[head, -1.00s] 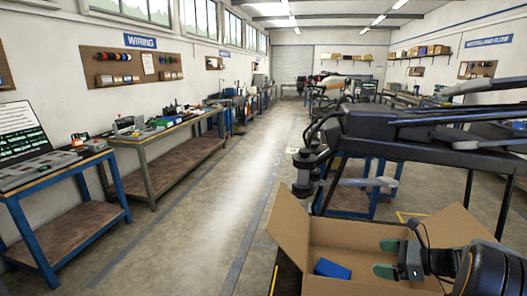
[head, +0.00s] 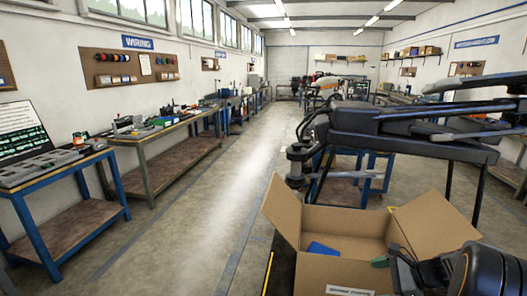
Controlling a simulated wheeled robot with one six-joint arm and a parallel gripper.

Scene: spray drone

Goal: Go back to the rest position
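My gripper (head: 430,274) is at the bottom right, in front of the right side of an open cardboard box. The large black spray drone (head: 415,130) stands behind the box on the right.
A blue-framed bench (head: 68,230) and a second workbench (head: 160,145) line the left wall, with tools and parts on top. The concrete aisle (head: 215,215) between them and the drone is clear. A blue-framed cart (head: 375,175) stands under the drone.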

